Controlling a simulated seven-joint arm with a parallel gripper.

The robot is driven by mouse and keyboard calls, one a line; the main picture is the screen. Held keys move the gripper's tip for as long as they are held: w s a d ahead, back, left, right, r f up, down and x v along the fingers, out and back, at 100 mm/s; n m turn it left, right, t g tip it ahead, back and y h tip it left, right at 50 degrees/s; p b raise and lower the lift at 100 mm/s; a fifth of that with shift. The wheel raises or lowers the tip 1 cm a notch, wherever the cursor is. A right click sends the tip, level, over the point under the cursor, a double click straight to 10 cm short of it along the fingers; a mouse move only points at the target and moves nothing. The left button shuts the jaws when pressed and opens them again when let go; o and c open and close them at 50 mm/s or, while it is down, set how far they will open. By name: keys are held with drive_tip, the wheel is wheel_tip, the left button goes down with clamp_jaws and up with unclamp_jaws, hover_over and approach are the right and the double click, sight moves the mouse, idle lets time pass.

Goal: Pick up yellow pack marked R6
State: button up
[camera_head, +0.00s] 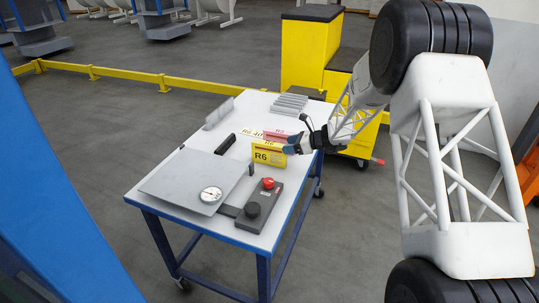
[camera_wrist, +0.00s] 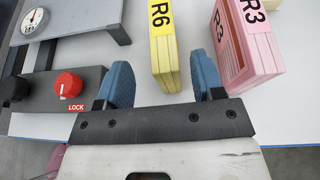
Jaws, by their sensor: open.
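The yellow pack marked R6 (camera_head: 268,153) stands on the white-topped table. In the wrist view the yellow pack (camera_wrist: 164,50) lies between the two blue fingertips, with its near end reaching into the gap and clear space on its left. The right finger is close to the pack's right side; I cannot tell whether they touch. My gripper (camera_wrist: 163,85) is open. In the head view my gripper (camera_head: 294,146) is at the pack's right end and partly covers it.
A pink pack marked R3 (camera_wrist: 247,45) stands just right of the right finger. A grey plate with a round gauge (camera_head: 211,194) and a control box with a red LOCK knob (camera_head: 268,184) lie nearer on the table (camera_head: 245,108). Grey slats (camera_head: 290,104) are at the back.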

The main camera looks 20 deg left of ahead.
sight(280, 145)
drive_tip(key=shift+a, duration=0.1)
drive_tip(key=shift+x, duration=2.55)
drive_tip(key=shift+w, duration=0.2)
clamp_jaws()
